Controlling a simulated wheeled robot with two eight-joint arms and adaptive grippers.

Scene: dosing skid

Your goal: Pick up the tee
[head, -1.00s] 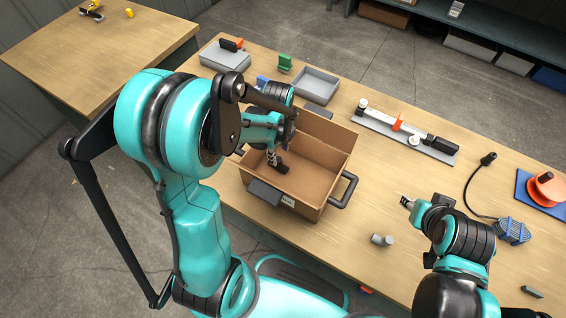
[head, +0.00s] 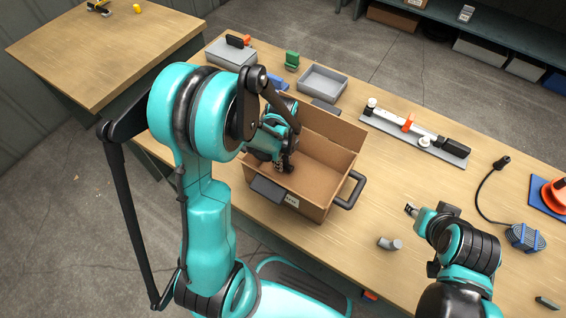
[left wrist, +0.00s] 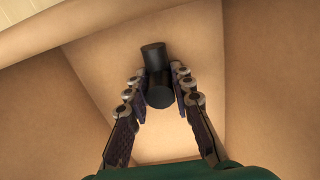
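The tee (left wrist: 157,75) looks like a short black fitting of joined cylinders. It lies on the floor of an open cardboard box (head: 332,185), and in the left wrist view it sits between my fingers. My left gripper (left wrist: 158,75) reaches down into the box with one finger on each side of the tee. A thin gap shows at its left side; the right finger is very close to it or touching. In the head view the left gripper (head: 284,166) hides most of the tee.
A grey cylindrical part (head: 390,243) lies right of the box. The box's walls and flaps are close around my left gripper.

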